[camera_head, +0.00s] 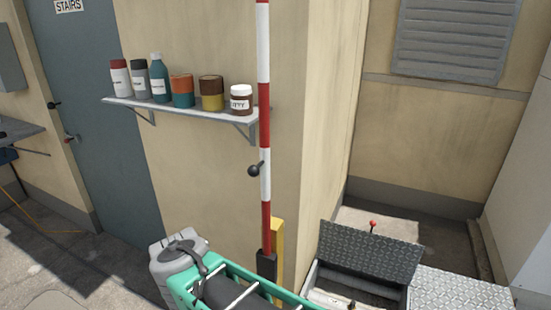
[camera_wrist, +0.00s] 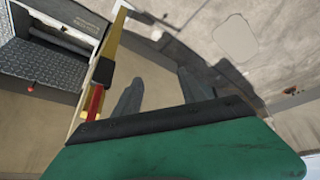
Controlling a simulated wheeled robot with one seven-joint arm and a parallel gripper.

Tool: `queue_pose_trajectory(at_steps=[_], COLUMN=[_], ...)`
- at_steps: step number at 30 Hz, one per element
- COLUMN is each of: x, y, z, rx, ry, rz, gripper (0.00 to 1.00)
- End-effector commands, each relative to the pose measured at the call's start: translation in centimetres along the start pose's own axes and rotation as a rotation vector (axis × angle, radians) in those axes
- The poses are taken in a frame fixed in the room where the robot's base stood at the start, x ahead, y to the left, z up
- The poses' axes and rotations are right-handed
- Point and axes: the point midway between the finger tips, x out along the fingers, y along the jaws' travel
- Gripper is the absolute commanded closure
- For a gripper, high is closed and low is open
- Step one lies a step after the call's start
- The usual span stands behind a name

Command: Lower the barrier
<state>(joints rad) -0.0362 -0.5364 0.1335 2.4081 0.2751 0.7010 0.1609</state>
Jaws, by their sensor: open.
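The barrier is a red-and-white striped pole (camera_head: 265,130) standing upright beside the corner of the tan wall. A black ball knob (camera_head: 254,170) sticks out from its left side. Its foot is in a black bracket (camera_head: 266,265) by a yellow post (camera_head: 278,245). In the wrist view the red end of the pole (camera_wrist: 95,104), the dark bracket (camera_wrist: 103,70) and the yellow post (camera_wrist: 112,42) lie left of my gripper (camera_wrist: 158,77). My gripper is open and empty, apart from the pole. Its fingers cannot be made out in the head view.
A wall shelf (camera_head: 190,112) with several jars and bottles is left of the pole. An open floor hatch with a raised tread-plate lid (camera_head: 370,250) lies to its right, near a red knob (camera_head: 372,225). A grey door (camera_head: 105,130) is farther left.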

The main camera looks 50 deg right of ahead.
Motion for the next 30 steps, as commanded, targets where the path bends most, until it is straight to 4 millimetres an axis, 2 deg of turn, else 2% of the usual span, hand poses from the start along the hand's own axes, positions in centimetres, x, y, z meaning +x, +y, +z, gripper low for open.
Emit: queue_pose_trajectory(at_steps=[1, 2, 3, 4, 6, 9, 12, 15, 24, 30], x=[1.0, 1.2, 0.9, 0.4, -2.2, -6.7, -9.8, -11.0, -9.6, -8.7], y=[2.5, 4.6, 7.6, 9.8, 14.3, 17.9, 18.9, 19.5, 23.6, 25.0], z=[-2.9, -5.1, -7.8, -9.7, -13.2, -16.2, -17.5, -18.2, -21.1, -22.3], rx=[0.138, 0.237, 0.36, 0.44, 0.579, 0.666, 0.684, 0.686, 0.687, 0.685], ry=[0.089, 0.168, 0.285, 0.38, 0.61, 0.885, 1.042, 1.097, 1.097, 1.098], rz=[0.091, 0.158, 0.25, 0.316, 0.456, 0.585, 0.641, 0.659, 0.661, 0.655], gripper=[0.51, 0.51, 0.51, 0.51, 0.51, 0.51, 0.51, 0.51, 0.51, 0.51])
